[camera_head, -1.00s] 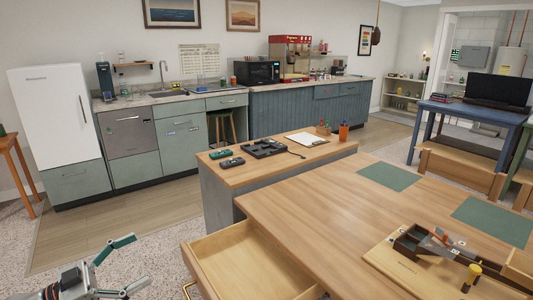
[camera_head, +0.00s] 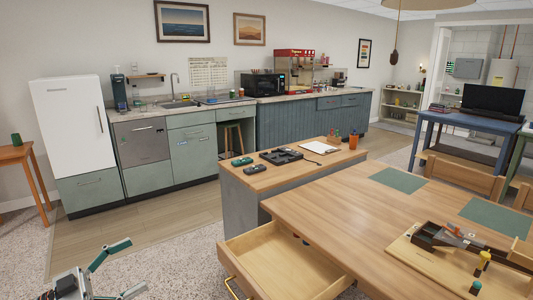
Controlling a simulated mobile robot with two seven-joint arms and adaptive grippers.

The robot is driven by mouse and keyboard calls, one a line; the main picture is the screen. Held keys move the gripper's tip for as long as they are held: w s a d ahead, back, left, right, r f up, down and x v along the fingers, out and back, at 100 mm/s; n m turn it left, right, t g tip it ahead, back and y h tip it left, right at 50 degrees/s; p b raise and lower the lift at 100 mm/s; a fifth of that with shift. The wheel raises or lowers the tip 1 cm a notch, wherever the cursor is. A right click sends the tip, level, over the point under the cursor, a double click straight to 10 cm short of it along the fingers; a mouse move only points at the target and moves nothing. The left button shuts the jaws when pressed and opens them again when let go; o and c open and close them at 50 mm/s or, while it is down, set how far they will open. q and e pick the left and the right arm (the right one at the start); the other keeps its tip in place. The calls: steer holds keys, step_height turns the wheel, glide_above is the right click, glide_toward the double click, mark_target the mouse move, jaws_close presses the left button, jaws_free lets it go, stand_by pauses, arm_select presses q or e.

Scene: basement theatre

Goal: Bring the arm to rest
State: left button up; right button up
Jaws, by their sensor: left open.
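My left gripper (camera_head: 134,265) shows at the bottom left corner of the head view, with green-tipped fingers spread apart. It is open with nothing between its fingers, and speckled carpet (camera_head: 185,262) shows behind it. It is apart from the open drawer (camera_head: 262,243), which stands to its right. My right gripper is not in view.
The drawer juts out from the wooden table (camera_head: 360,225), which carries green mats (camera_head: 398,180) and a wooden board (camera_head: 415,262) with a dark tray. A lower counter (camera_head: 262,180) adjoins it. A white fridge (camera_head: 70,125) stands at the left. Carpet between is clear.

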arm_select(q)
steer(key=s+d+f+n+t+y+b, duration=0.25)
steer(key=s+d+f, duration=0.2)
steer(key=f, duration=0.45)
steer(key=s+d+f+n+t+y+b, duration=0.2)
steer(key=s+d+f+n+y, duration=0.15)
steer(key=d+f, duration=0.45)
steer(key=s+f+n+g+y+b, duration=0.2)
steer(key=s+f+g+y+b, duration=0.4)
steer(key=s+f, duration=1.15)
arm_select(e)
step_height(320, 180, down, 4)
arm_select(q)
steer(key=shift+n+t+y, duration=0.25)
steer(key=shift+n+y, duration=0.25)
steer(key=shift+y, duration=0.2)
steer(key=r+p, duration=0.2)
steer(key=p, duration=0.5)
steer(key=r+p, duration=0.3)
steer(key=p, duration=0.4)
steer(key=shift+s+d+r+p, duration=0.2)
steer(key=shift+r+p, duration=0.1)
steer(key=shift+p, duration=0.05)
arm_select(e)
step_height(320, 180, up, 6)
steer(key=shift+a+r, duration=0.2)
